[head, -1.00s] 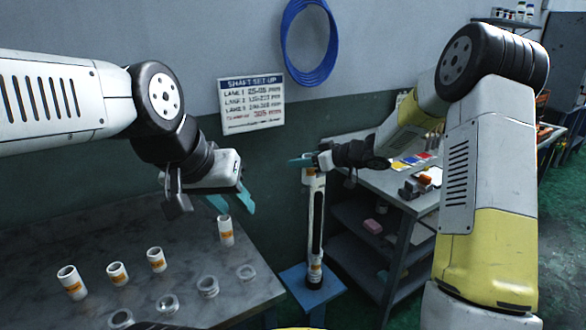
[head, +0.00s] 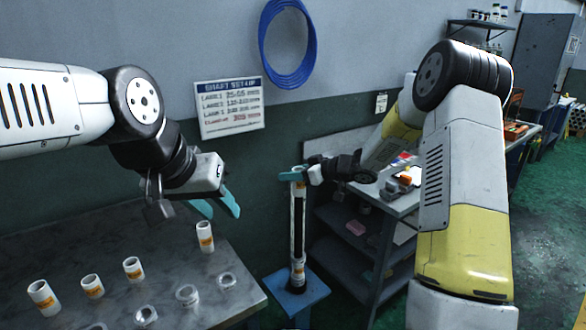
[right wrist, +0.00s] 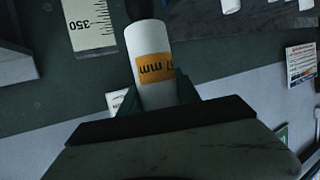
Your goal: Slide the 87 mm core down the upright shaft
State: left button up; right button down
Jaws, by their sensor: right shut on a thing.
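The upright shaft (head: 299,235) is a tall dark rod beside a pale strip. It stands on a blue base (head: 297,297) at the middle of the head view. My right gripper (head: 292,175) is near its top, shut on a white core with an orange label (head: 299,188). In the right wrist view the core (right wrist: 148,45) sits between the jaws. A dark rod meets the core's far end there; the head view is too small to confirm the fit. My left gripper (head: 215,206) is open and empty above the left table.
The grey table (head: 215,265) at left bears several white cores, including one near its back edge (head: 205,237), and pale rings (head: 187,294). A shelved bench (head: 345,215) stands close right of the shaft. A printed sign (head: 230,107) and blue hose (head: 286,45) hang behind.

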jog(key=shift+f, duration=2.45)
jog(key=shift+f, duration=0.15)
notch_tip(320, 180, down, 20)
jog(key=shift+r, duration=0.15)
jog(key=c, duration=0.8)
grip_release()
jog(key=shift+o, duration=0.2)
jog(key=v, duration=0.8)
